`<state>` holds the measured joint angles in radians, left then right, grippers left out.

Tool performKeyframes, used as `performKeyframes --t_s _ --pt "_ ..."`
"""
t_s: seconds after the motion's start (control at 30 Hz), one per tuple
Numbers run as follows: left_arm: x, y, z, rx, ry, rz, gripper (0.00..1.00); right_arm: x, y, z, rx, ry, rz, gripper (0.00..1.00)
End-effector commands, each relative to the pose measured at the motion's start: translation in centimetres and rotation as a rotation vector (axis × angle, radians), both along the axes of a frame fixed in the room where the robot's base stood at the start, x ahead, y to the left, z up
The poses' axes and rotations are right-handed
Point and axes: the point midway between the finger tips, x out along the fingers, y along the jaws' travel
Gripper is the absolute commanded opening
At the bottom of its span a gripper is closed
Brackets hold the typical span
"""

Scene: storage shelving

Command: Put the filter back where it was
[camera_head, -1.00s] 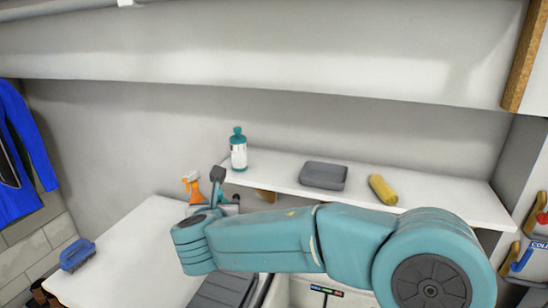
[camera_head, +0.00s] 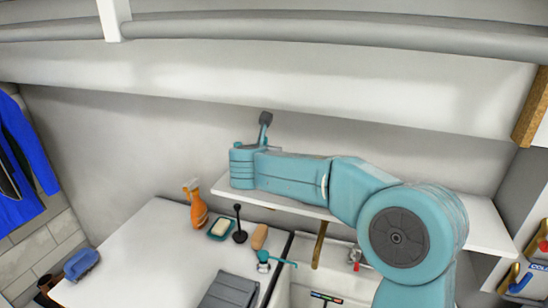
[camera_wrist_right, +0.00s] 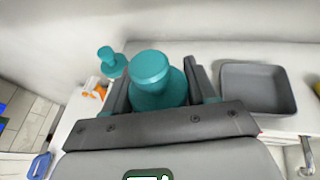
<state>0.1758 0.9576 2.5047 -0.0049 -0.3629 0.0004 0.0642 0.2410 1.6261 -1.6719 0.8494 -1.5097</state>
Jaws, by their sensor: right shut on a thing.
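My right gripper (camera_wrist_right: 155,92) is shut on a teal piece (camera_wrist_right: 150,78) with a round cap and wider lower part. I cannot tell whether this is the filter, as its lower part is hidden by the gripper. In the head view my right gripper (camera_head: 265,130) is over the left end of the white wall shelf (camera_head: 485,225), and my arm hides most of what it holds. Another teal-topped object (camera_wrist_right: 108,60), seemingly the bottle, is left of the gripper in the wrist view. My left gripper is not in view.
A grey tray (camera_wrist_right: 257,90) sits right of the gripper on the shelf. The worktop's middle is clear.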

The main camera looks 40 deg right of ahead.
Motion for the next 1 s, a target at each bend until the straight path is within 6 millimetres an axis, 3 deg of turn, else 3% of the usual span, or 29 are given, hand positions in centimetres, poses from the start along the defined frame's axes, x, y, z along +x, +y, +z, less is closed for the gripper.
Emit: performKeyframes --t_s 0.1,0.33,0.4,0.57,0.8,1.0 --pt "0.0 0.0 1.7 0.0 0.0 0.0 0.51 1.5 -3.0 0.4 0.0 0.002 -0.004 0.16" --pt "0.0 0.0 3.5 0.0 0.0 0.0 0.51 3.8 -7.3 0.3 -0.001 0.001 -0.002 0.16" --pt "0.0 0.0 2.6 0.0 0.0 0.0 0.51 3.8 -6.9 -1.7 -0.001 0.004 0.002 0.16" --pt "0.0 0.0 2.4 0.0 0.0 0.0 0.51 3.8 -7.0 -3.1 -0.002 0.001 0.001 0.16" --pt "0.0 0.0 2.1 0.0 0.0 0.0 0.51 3.8 -6.9 -6.6 -0.001 0.002 0.002 0.16" --pt "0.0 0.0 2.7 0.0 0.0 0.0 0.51 4.0 -7.3 -7.0 -0.001 -0.001 0.001 0.16"
